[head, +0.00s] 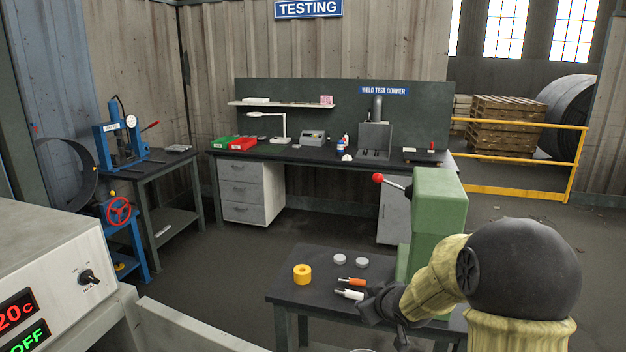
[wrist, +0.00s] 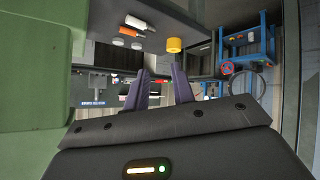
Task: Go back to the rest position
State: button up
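My gripper (head: 378,306) is dark and sits low at the right end of the small dark table (head: 300,287), close to the green machine column. In the wrist view my gripper (wrist: 160,80) has its two purple-grey fingers apart, with nothing between them. My beige arm with its black joint fills the lower right of the head view. The head view does not show the fingers clearly.
The table holds a yellow ring (head: 302,274), an orange-handled tool (head: 351,281), a white-handled tool (head: 348,294) and two grey discs (head: 351,261). The green machine (head: 437,205) with a red-knobbed lever stands close to my arm. A workbench (head: 300,155) is behind; floor between is clear.

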jog(key=s+d+m+g+h+p, duration=0.2)
jog(key=s+m+g, duration=0.4)
jog(key=s, duration=2)
jog(key=shift+s+f+m+g+h, duration=0.2)
jog(key=shift+m+g+h, duration=0.1)
jog(key=shift+g+h, duration=0.25)
jog(key=shift+w, duration=0.1)
